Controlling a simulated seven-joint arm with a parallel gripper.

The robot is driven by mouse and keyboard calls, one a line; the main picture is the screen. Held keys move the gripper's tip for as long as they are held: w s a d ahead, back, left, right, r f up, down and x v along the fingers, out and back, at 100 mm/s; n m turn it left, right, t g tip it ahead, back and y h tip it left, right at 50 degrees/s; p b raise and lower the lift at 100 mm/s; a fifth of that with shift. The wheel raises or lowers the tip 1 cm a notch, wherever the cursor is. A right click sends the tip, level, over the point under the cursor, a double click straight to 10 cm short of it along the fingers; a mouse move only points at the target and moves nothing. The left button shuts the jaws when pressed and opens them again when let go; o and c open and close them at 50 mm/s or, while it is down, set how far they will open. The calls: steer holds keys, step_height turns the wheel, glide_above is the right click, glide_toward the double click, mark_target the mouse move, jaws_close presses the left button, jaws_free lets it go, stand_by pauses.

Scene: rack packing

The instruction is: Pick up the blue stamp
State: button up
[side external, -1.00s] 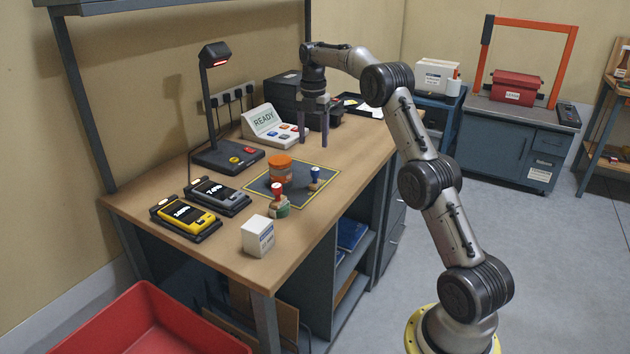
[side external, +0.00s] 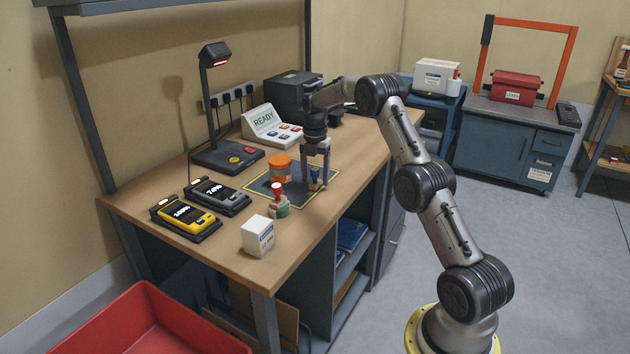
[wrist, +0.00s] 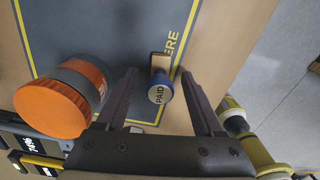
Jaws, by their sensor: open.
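The blue stamp (side external: 315,176) stands upright near the right edge of the dark mat (side external: 262,187) with the yellow border. In the wrist view its round blue top, marked PAID (wrist: 160,92), lies between my two fingers, with a wooden block at its base. My gripper (side external: 315,181) is open and points down over the stamp, one finger on each side. In the wrist view my gripper (wrist: 164,92) shows a gap between each finger and the stamp.
An orange-lidded jar (side external: 281,167) stands on the mat, left of my gripper. A red-handled stamp (side external: 278,198) and a white box (side external: 257,236) stand nearer the front. Two handheld devices lie at the left. The bench right of the mat is clear.

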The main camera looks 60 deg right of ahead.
steer(key=shift+f, duration=0.6)
jaws_close()
steer(key=shift+r, duration=0.1)
